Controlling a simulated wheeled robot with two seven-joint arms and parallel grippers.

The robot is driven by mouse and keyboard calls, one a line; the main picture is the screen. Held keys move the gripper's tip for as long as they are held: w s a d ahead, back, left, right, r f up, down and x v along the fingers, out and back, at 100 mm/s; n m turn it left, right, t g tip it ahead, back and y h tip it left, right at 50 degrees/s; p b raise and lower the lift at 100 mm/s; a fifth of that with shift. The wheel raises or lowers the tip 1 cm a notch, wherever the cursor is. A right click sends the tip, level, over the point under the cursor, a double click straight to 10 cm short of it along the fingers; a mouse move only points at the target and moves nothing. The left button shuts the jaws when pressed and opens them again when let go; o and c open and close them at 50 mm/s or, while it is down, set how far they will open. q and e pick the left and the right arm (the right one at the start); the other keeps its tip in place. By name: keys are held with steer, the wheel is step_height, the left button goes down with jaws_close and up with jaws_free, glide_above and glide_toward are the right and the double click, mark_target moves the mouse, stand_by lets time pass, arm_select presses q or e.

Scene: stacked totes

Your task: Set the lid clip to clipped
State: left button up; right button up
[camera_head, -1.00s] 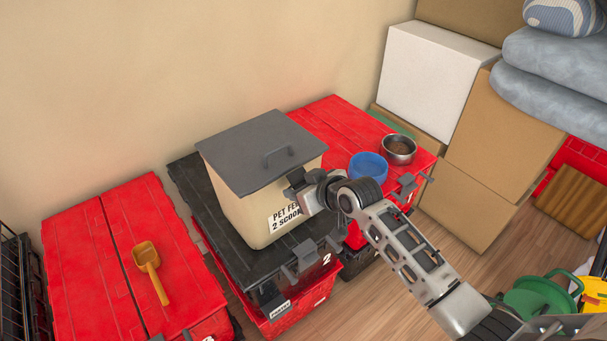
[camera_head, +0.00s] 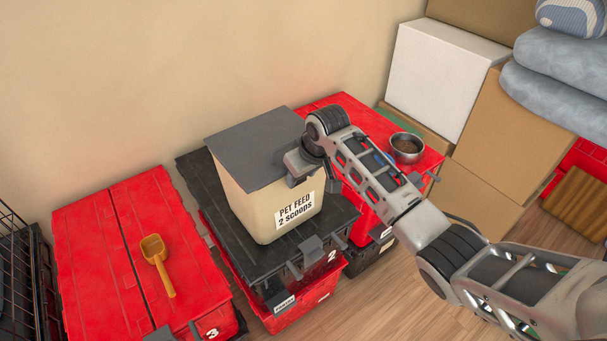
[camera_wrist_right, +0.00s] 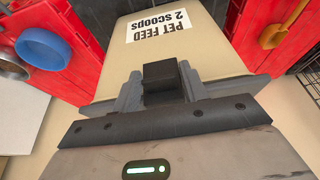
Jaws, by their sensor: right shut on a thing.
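A cream pet feed bin (camera_head: 262,208) with a grey lid (camera_head: 250,145) stands upright on the black lid (camera_head: 200,180) of tote 2. Its label also shows upside down in the right wrist view (camera_wrist_right: 159,26). My right gripper (camera_head: 301,165) is at the bin's near right upper side. In the right wrist view its fingers (camera_wrist_right: 162,88) are shut on a dark block (camera_wrist_right: 162,78); I cannot tell whether this is the lid handle. My arm hides the handle in the head view. A grey clip (camera_head: 312,246) sits on the black lid's near edge. My left gripper is out of view.
Red tote 3 (camera_head: 85,235) stands left with an orange scoop (camera_head: 157,262) on it. Another red-lidded tote (camera_head: 345,107) behind carries a steel bowl (camera_head: 406,150) and a blue bowl (camera_wrist_right: 42,52), mostly hidden by my arm. Cardboard boxes (camera_head: 485,185) stand right.

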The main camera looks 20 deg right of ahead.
stand_by(0.3)
steer(key=o, duration=0.7)
steer(key=shift+o, duration=0.2)
steer(key=v, duration=1.6)
steer(key=shift+f, duration=0.15)
